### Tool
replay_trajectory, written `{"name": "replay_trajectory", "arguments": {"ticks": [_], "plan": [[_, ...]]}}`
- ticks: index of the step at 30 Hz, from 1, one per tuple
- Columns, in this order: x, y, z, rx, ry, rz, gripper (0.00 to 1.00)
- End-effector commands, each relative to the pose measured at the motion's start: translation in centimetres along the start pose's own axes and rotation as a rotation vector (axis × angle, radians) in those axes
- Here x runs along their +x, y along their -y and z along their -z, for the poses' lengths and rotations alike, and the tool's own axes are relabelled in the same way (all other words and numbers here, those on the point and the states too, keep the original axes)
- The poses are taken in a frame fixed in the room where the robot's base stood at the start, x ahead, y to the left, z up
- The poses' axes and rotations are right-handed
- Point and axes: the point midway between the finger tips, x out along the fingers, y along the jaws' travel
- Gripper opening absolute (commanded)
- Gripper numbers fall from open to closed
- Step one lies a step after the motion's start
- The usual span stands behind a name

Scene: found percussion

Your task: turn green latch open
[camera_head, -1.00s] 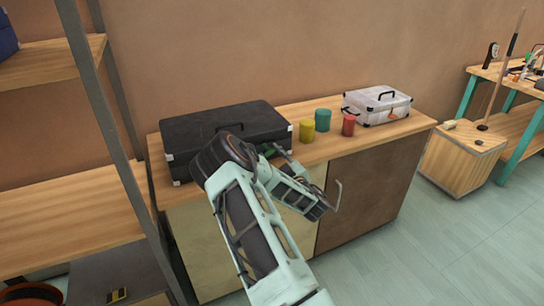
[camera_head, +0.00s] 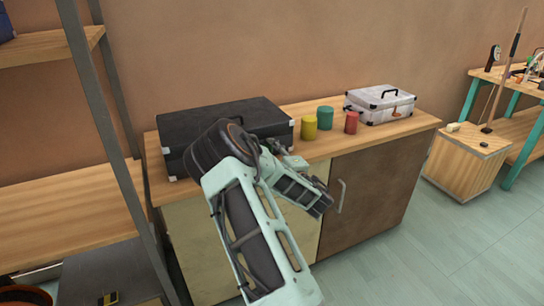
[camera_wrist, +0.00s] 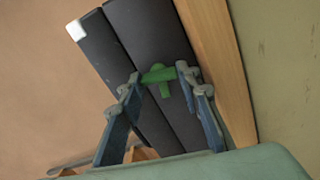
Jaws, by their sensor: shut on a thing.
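The green latch (camera_wrist: 162,76) is on the front of the black case (camera_wrist: 133,45), across the seam between lid and body, in the wrist view. It has a crossbar and a short stem. My gripper (camera_wrist: 166,78) is shut on the latch, with one blue-grey finger at each end of the crossbar. In the head view, the black case (camera_head: 221,118) lies closed on the wooden cabinet top. My arm covers its front right part, and hides the latch there.
Yellow (camera_head: 309,127), teal (camera_head: 325,118) and red (camera_head: 351,122) cups stand right of the black case. A white case (camera_head: 380,104) stands beyond them on the cabinet top (camera_head: 410,121). A shelf post (camera_head: 100,100) rises at the left.

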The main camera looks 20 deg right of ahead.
Motion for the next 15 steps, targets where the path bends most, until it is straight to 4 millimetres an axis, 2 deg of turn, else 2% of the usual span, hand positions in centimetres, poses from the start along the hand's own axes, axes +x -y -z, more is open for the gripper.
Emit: {"name": "replay_trajectory", "arguments": {"ticks": [6,15], "plan": [[-0.04,0.24,-0.09,-0.123,0.001,0.000,0.07],[-0.04,0.17,-0.08,-0.201,0.002,0.002,0.07]]}}
